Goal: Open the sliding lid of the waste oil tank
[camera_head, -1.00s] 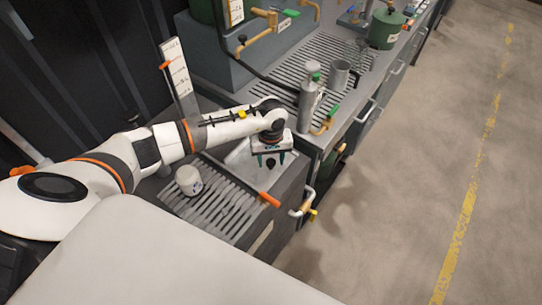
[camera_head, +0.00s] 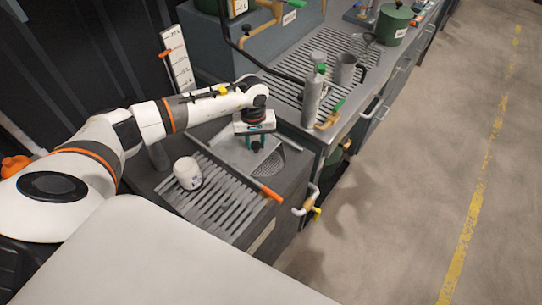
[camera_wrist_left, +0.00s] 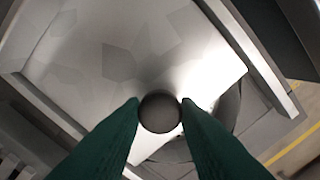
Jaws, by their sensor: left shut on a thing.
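The waste oil tank (camera_head: 285,208) is the dark cabinet at the front of the bench row in the head view. Its sliding lid (camera_head: 228,152) is a pale metal plate in the top, and it also fills much of the left wrist view (camera_wrist_left: 110,55). The lid has a dark round knob (camera_wrist_left: 160,112). My left gripper (camera_head: 257,147) is over the lid, its green fingers closed on both sides of the knob. To the right of the lid part of a round mesh opening (camera_head: 292,160) is bare. My right gripper is not in view.
A white cup (camera_head: 187,173) stands on the slatted grate (camera_head: 215,205) in front of the lid. An orange-handled tool (camera_head: 270,193) lies at the grate's right end. A grey bottle (camera_head: 312,98) and a mug (camera_head: 346,69) stand on the bench behind. The floor at right is clear.

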